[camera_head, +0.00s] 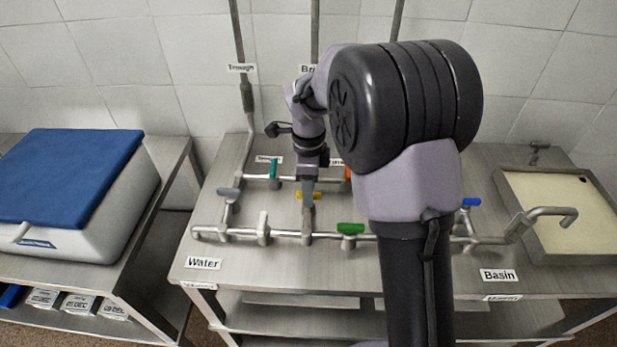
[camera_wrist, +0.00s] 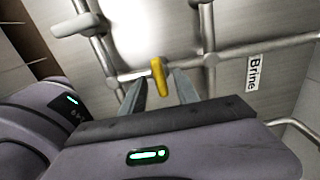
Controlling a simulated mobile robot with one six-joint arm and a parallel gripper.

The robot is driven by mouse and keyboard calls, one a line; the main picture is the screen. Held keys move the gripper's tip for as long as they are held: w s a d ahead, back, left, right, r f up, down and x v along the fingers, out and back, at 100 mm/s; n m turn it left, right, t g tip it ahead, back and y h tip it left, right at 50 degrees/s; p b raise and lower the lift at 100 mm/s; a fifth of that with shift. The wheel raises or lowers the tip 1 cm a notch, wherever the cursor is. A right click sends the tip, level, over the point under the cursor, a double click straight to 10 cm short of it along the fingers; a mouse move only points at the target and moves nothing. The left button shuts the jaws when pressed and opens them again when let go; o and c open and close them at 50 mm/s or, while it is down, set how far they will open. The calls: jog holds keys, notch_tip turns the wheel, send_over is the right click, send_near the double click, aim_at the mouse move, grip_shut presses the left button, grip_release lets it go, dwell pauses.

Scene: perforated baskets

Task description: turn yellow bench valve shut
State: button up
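The yellow valve handle (camera_head: 308,195) sits on the middle pipe of the bench, partly hidden by my gripper in the head view. In the wrist view the yellow handle (camera_wrist: 158,75) points roughly up and down the picture, at a slant to the pipe it sits on. My gripper (camera_wrist: 160,84) is open, with one finger on each side of the handle. A gap shows on both sides, smaller on the right. In the head view my gripper (camera_head: 308,187) reaches down over the yellow valve; its fingertips are hard to make out.
Other valves stand close by: teal (camera_head: 273,169), orange (camera_head: 347,173), green (camera_head: 350,228), blue (camera_head: 471,202), white (camera_head: 263,226) and grey (camera_head: 229,192). A basin (camera_head: 507,200) is at the right. A blue-lidded box (camera_head: 108,215) is at the left. My arm hides part of the bench.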

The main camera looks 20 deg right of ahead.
notch_tip(320, 180, up, 17)
jog(key=p, duration=0.6)
